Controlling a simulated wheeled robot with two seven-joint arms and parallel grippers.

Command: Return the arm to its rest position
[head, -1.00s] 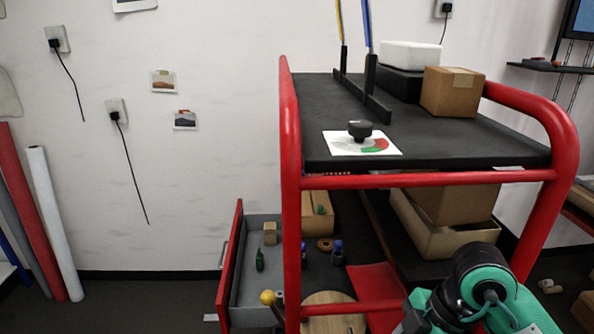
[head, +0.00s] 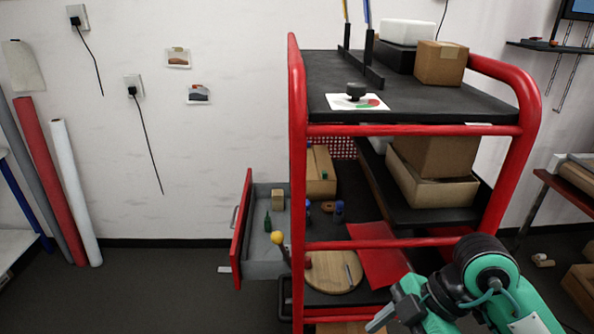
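My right arm (head: 487,270), green and black, comes in from the lower right, in front of the red cart. Its grey gripper (head: 393,308) is low in the picture, left of the arm's black joint. The fingers are partly cut off by the lower edge, so I cannot tell whether they are open or shut. I see nothing clearly held in it. My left arm and gripper are not in view.
The red-framed cart (head: 297,180) stands close ahead, with boxes on its shelves. Its drawer (head: 242,230) is pulled out to the left with small items inside. A round wooden board (head: 332,272) lies on a lower shelf. Floor at the left is free.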

